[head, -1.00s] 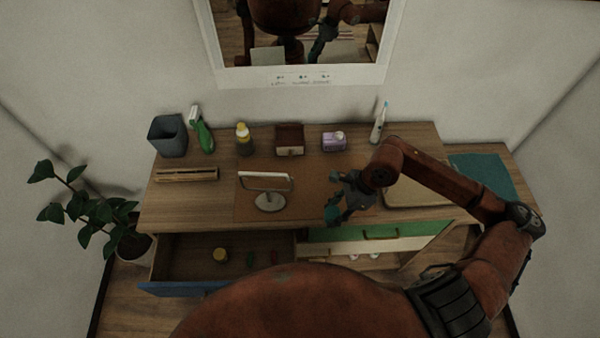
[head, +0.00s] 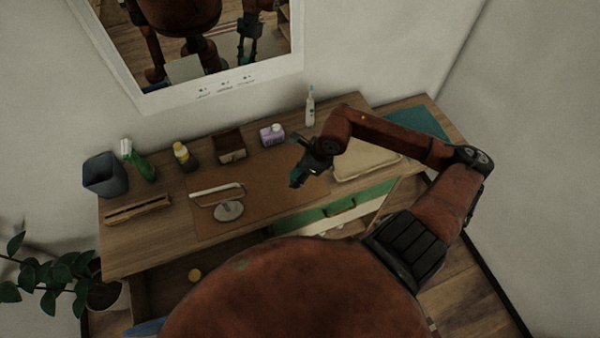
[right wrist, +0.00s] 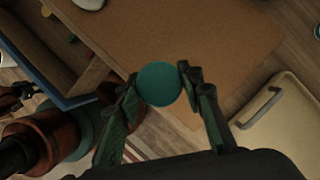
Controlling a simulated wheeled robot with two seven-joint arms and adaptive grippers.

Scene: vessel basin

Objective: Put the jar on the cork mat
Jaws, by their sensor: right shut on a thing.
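My right gripper (head: 299,176) is shut on the jar, whose round teal lid (right wrist: 160,83) shows between the fingertips in the right wrist view. In the head view the jar is small, dark and mostly hidden by the fingers. The brown cork mat (head: 270,194) lies flat on the dresser top; it also shows in the right wrist view (right wrist: 205,35). The gripper and jar appear raised near the mat's right part and front edge. The exact height cannot be told. My left gripper is not clearly seen.
A beige tray (head: 365,167) lies to the right. A brown box (head: 229,150), purple box (head: 272,134), yellow-capped bottle (head: 184,156) and toothbrush (head: 310,108) line the back. An open drawer (right wrist: 45,45) is at front left.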

